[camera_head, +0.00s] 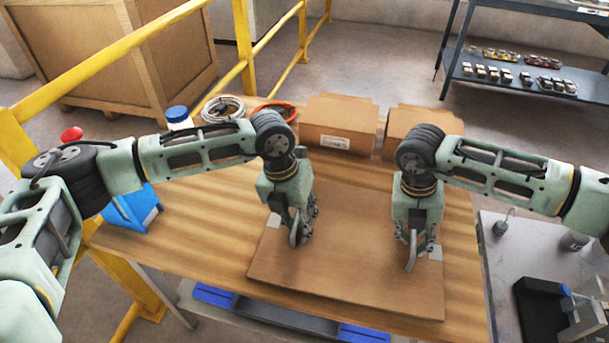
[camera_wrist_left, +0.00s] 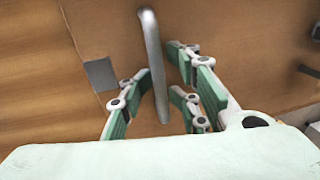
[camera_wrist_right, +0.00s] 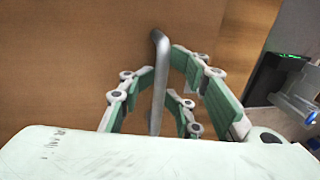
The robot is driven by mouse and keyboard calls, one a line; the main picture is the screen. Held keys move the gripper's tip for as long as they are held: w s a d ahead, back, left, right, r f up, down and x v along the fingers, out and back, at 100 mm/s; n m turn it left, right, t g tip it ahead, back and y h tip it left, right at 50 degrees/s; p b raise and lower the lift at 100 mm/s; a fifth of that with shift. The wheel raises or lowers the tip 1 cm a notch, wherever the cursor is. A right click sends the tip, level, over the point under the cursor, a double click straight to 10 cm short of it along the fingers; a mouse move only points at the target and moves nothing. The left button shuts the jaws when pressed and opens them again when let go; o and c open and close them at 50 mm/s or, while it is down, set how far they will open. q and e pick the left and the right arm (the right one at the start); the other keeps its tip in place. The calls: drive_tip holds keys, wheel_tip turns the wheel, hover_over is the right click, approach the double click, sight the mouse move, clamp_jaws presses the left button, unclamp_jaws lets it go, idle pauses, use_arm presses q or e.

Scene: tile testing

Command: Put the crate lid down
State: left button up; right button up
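The crate lid (camera_head: 345,270) is a flat brown board with two grey metal handles. It lies flat on or just over the wooden table; any gap beneath is not visible. My left gripper (camera_head: 298,238) points down over the lid's left handle, and that handle (camera_wrist_left: 153,60) stands between its spread fingers (camera_wrist_left: 158,65). My right gripper (camera_head: 413,255) is likewise at the right handle (camera_wrist_right: 159,80), with its fingers (camera_wrist_right: 162,68) on both sides and small gaps showing. Both look open around the handles.
Cardboard boxes (camera_head: 338,122) stand at the table's back. A blue-capped bottle (camera_head: 178,118), a coiled cable (camera_head: 222,109) and a blue bin (camera_head: 133,208) are at the left. A yellow rail (camera_head: 110,55) runs behind. A grey side table (camera_head: 525,255) is at the right.

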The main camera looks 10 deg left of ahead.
use_arm(q)
drive_tip(key=shift+r, duration=0.1)
drive_tip(key=r, duration=0.2)
drive_tip(key=a+r, duration=0.1)
drive_tip(key=r, duration=0.4)
drive_tip(key=shift+w+a+r, duration=0.15)
drive_tip(key=shift+a+r, duration=0.1)
use_arm(e)
drive_tip(key=shift+a+r, duration=0.1)
drive_tip(key=shift+r, duration=0.1)
use_arm(q)
drive_tip(key=shift+r, duration=0.1)
use_arm(e)
wheel_tip(320, 180, up, 11)
drive_tip(key=a, duration=0.2)
drive_tip(key=shift+r, duration=0.2)
drive_tip(key=shift+w+a, duration=0.1)
